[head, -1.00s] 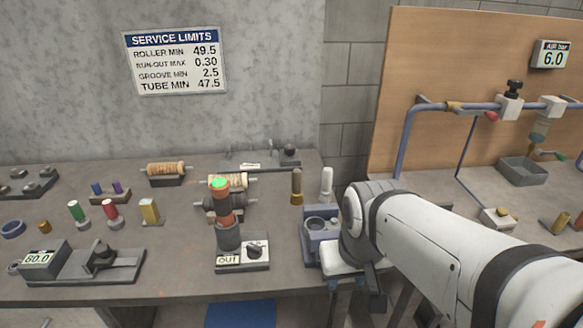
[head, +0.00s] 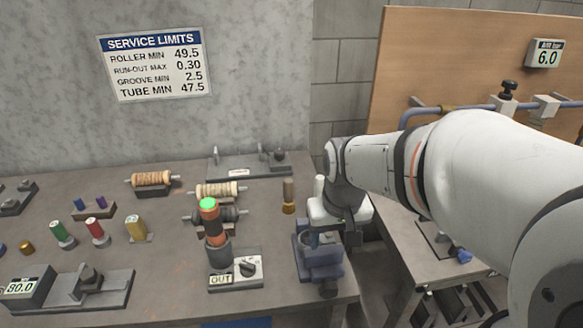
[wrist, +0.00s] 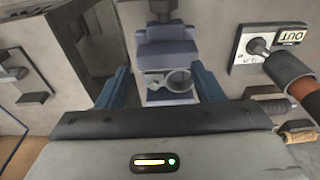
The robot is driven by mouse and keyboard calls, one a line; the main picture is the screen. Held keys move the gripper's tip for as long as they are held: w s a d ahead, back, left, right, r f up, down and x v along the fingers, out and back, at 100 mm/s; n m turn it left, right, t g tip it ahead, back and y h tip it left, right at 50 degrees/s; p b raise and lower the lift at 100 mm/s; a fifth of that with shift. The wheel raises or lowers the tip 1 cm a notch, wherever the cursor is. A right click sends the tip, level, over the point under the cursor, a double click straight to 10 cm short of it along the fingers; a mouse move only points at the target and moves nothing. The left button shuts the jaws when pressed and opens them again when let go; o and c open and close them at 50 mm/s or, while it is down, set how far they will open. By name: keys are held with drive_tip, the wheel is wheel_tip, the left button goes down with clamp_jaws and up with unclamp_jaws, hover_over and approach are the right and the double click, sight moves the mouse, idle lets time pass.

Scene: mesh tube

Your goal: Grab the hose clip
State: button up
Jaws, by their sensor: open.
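A grey round ring, which looks like the hose clip (wrist: 178,81), shows in the wrist view on a blue-grey vise (wrist: 165,50). It lies between my gripper's two blue fingers. My gripper (wrist: 161,73) is open, with a clear gap on both sides of the ring, and nothing is held. In the head view, my gripper (head: 333,232) hangs above the vise (head: 320,268) at the bench's right end.
The tube stand with an OUT switch box (head: 236,270) is just left of the vise. A brown-handled tool (head: 288,196) stands behind it. A second bench (head: 440,260) is at the right.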

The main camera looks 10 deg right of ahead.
drive_tip(key=g+p, duration=0.1)
drive_tip(key=p, duration=0.3)
hover_over(327, 234)
drive_tip(key=shift+s+a, duration=0.25)
drive_tip(key=shift+a, duration=0.15)
drive_tip(key=shift+w+f, duration=0.25)
drive_tip(key=shift+w, duration=0.05)
drive_tip(key=f, duration=0.5)
drive_tip(key=f+p, duration=0.1)
drive_tip(key=f, duration=0.2)
drive_tip(key=shift+d, duration=0.4)
drive_tip(key=shift+c, duration=0.4)
drive_tip(key=c, duration=1.1)
drive_tip(key=shift+r, duration=0.15)
